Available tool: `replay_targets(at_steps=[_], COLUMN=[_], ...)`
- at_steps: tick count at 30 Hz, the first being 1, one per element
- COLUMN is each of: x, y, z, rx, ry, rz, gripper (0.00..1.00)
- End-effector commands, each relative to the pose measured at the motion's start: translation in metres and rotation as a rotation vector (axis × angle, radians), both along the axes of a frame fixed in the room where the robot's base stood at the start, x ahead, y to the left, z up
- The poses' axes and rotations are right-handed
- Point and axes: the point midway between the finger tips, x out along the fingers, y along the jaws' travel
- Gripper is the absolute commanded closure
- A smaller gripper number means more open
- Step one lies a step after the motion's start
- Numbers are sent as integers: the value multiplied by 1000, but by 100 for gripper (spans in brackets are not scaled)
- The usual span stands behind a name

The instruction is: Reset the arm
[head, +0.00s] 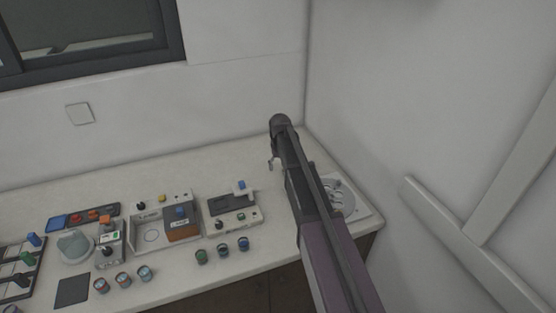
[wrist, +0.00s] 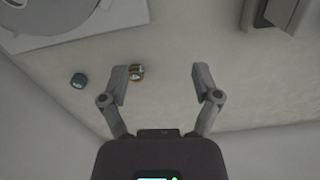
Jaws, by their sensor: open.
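My gripper (wrist: 160,80) is open in the wrist view, with its two fingers spread apart and nothing held between them. A small banded cylinder (wrist: 137,72) shows right beside the left finger's tip; I cannot tell whether they touch. In the head view my arm reaches up over the right part of the counter, and a part of my gripper (head: 272,163) shows left of the arm's far end. The arm hides the rest of the gripper and some of the counter.
The counter (head: 240,160) holds a box-like machine (head: 150,225), a grey bowl (head: 75,246), several small jars (head: 222,250) and a flat device (head: 362,208) partly behind my arm. A dark round piece (wrist: 78,80) lies left of the gripper. Walls stand behind and right.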

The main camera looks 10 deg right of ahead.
Motion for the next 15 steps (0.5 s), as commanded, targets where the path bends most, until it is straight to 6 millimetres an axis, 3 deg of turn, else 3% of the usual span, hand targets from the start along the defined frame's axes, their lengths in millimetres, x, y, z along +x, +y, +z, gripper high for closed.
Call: replay_targets(at_steps=[5, 8, 15], x=[-16, -38, -125], y=[0, -1, -2], z=[0, 0, 0], rx=[0, 0, 0], ry=[0, 0, 0], rz=[-3, -7, -25], gripper=[19, 19, 19])
